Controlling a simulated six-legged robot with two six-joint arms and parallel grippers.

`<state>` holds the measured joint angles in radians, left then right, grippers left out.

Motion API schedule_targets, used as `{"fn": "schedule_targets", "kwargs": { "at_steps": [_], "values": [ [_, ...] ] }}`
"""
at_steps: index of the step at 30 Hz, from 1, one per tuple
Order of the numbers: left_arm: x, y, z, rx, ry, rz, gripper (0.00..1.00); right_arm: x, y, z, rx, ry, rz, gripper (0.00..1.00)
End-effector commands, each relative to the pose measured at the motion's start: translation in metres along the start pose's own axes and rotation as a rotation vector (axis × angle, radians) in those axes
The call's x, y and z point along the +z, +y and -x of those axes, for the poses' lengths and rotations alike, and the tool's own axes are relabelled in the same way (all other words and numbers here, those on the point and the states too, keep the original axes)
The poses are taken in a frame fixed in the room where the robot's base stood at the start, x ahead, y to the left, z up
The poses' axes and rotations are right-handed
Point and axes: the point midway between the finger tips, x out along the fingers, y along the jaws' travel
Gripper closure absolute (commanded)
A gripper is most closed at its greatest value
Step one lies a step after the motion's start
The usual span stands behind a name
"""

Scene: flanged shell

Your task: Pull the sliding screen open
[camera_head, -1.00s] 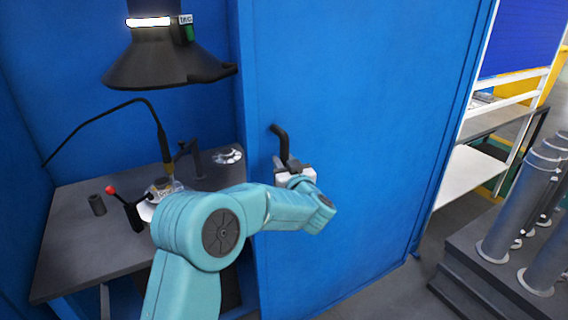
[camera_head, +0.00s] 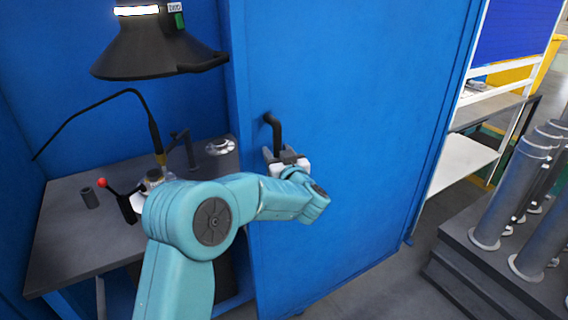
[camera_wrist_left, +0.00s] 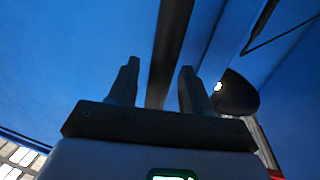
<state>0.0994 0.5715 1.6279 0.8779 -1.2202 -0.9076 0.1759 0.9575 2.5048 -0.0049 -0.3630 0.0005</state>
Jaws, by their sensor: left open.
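The sliding screen (camera_head: 350,130) is a large blue panel right of the centre in the head view. A black bent handle (camera_head: 274,130) stands out from it near its left edge. My left gripper (camera_head: 284,155) is open at the lower part of the handle. In the left wrist view, a dark bar, which looks like the handle (camera_wrist_left: 168,50), runs between the two spread fingers (camera_wrist_left: 155,85). I cannot tell whether either finger touches it. The handle's lower end is hidden by the gripper. My right gripper is not in view.
Left of the screen is a blue booth with a grey table (camera_head: 75,235), a black hood (camera_head: 155,50) above, and a red-knobbed lever (camera_head: 118,200). At right stand grey cylinders (camera_head: 515,190) on a dark stepped base (camera_head: 465,255) and a white shelf (camera_head: 462,165).

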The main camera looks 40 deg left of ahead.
Motion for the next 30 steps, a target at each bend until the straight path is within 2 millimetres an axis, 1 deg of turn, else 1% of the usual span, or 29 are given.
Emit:
{"fn": "schedule_targets", "kwargs": {
  "at_steps": [2, 5, 12, 15, 18, 21, 24, 30],
  "values": [
    [0.001, 0.002, 0.011, 0.004, 0.001, 0.001, 0.51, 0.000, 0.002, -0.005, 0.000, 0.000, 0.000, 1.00],
    [0.002, 0.002, 0.033, 0.006, 0.000, 0.002, 0.51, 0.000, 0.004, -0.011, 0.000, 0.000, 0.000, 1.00],
    [0.003, 0.001, 0.098, 0.006, -0.001, 0.001, 0.51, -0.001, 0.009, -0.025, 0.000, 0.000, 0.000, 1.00],
    [0.002, 0.001, 0.121, 0.006, -0.001, 0.001, 0.51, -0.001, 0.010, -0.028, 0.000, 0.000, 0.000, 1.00],
    [0.002, 0.001, 0.139, 0.005, -0.002, 0.000, 0.51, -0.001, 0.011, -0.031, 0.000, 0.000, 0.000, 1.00],
    [0.002, 0.000, 0.151, 0.003, -0.002, 0.001, 0.51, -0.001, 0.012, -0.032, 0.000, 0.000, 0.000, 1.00],
    [0.001, 0.000, 0.157, 0.002, -0.002, 0.000, 0.51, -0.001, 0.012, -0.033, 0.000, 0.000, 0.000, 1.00],
    [0.001, -0.001, 0.159, 0.000, -0.002, -0.001, 0.51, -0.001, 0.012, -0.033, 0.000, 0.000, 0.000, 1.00]
  ]
}}
